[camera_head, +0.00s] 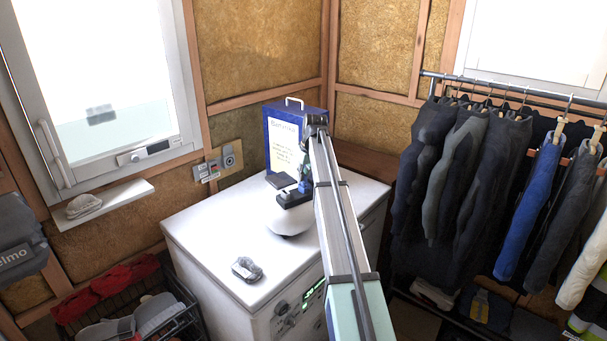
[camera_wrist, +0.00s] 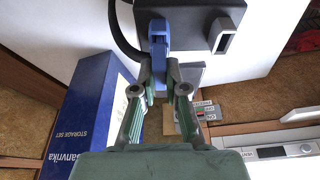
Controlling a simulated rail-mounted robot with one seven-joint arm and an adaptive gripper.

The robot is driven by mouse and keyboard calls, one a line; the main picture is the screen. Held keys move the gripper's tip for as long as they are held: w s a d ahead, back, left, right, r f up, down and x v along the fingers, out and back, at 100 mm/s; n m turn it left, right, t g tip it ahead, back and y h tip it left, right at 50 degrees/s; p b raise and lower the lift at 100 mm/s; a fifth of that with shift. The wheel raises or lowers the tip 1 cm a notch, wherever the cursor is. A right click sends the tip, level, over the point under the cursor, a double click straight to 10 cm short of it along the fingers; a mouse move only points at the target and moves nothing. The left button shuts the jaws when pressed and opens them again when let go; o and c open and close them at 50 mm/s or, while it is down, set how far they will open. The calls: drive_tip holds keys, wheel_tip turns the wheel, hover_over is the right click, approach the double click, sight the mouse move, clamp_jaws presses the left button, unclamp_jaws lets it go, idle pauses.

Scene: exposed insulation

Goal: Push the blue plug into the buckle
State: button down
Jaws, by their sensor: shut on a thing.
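In the wrist view my gripper (camera_wrist: 159,82) is shut on the blue plug (camera_wrist: 159,42), with one green finger on each side. The plug's far end overlaps the black buckle (camera_wrist: 195,22); I cannot tell how deep it sits. A grey-rimmed slot (camera_wrist: 224,38) shows on the buckle, right of the plug. In the head view the buckle (camera_head: 293,199) is on a white rounded body on the cabinet top, with the blue plug (camera_head: 305,187) at its upper right. My arm hides most of the gripper there.
The white cabinet (camera_head: 215,240) holds a small grey object (camera_head: 246,269). A blue storage box (camera_head: 283,138) stands behind the buckle and appears close at left in the wrist view (camera_wrist: 85,110). A black cable (camera_wrist: 117,35) curves beside the plug. A clothes rack (camera_head: 480,85) stands right.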

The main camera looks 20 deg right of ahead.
drive_tip(key=shift+f, duration=0.7)
drive_tip(key=c, duration=1.1)
unclamp_jaws()
drive_tip(key=shift+c, duration=0.2)
drive_tip(key=v, duration=1.2)
